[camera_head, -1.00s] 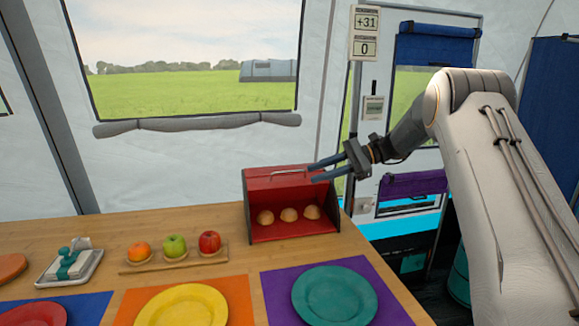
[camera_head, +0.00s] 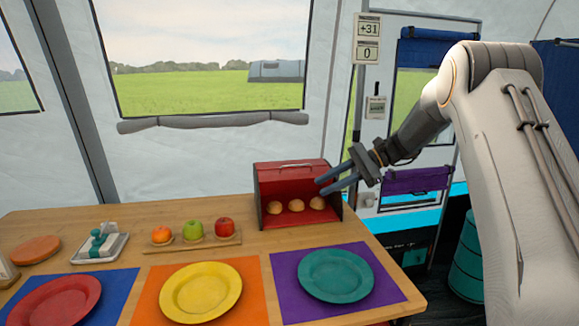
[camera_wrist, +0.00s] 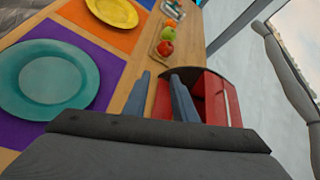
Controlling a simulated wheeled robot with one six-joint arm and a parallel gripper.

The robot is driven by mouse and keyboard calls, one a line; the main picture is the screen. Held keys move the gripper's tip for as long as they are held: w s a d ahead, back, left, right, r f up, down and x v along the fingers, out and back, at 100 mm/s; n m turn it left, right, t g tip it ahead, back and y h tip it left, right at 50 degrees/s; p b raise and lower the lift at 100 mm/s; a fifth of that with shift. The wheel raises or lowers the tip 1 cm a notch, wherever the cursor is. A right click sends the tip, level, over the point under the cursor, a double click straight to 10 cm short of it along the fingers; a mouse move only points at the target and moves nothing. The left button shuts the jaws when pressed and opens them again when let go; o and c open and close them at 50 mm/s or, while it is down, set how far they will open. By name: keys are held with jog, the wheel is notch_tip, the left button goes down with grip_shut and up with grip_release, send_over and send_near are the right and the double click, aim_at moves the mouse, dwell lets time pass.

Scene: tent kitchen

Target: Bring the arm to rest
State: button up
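My gripper (camera_head: 328,183) is in the air in front of the right side of the red bread box (camera_head: 262,184). Its two fingers are apart with nothing between them. In the wrist view the gripper (camera_wrist: 160,90) also shows its fingers spread, with the red bread box (camera_wrist: 215,98) beyond the right one. The box is open at the front, with several buns (camera_head: 296,205) inside. I cannot tell for sure whether a finger touches the box, but it looks apart.
On the wooden table (camera_head: 250,244) stand a teal plate (camera_head: 336,275), a yellow plate (camera_head: 201,291) and a red plate (camera_head: 55,301) on coloured mats.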

jog(key=s+d+f+n+h+p, duration=0.1)
jog(key=s+n+h, duration=0.3)
jog(key=s, duration=0.9)
jog(key=s+d+f+n+h+p, duration=0.1)
jog(key=s+d+n+h+p, duration=0.2)
jog(key=s, duration=1.1)
jog(key=s+d+f+n+h+p, duration=0.2)
jog(key=s+d+n+h, duration=0.2)
jog(key=s, duration=1)
jog(key=shift+n+h, duration=0.3)
jog(key=shift+h, duration=0.3)
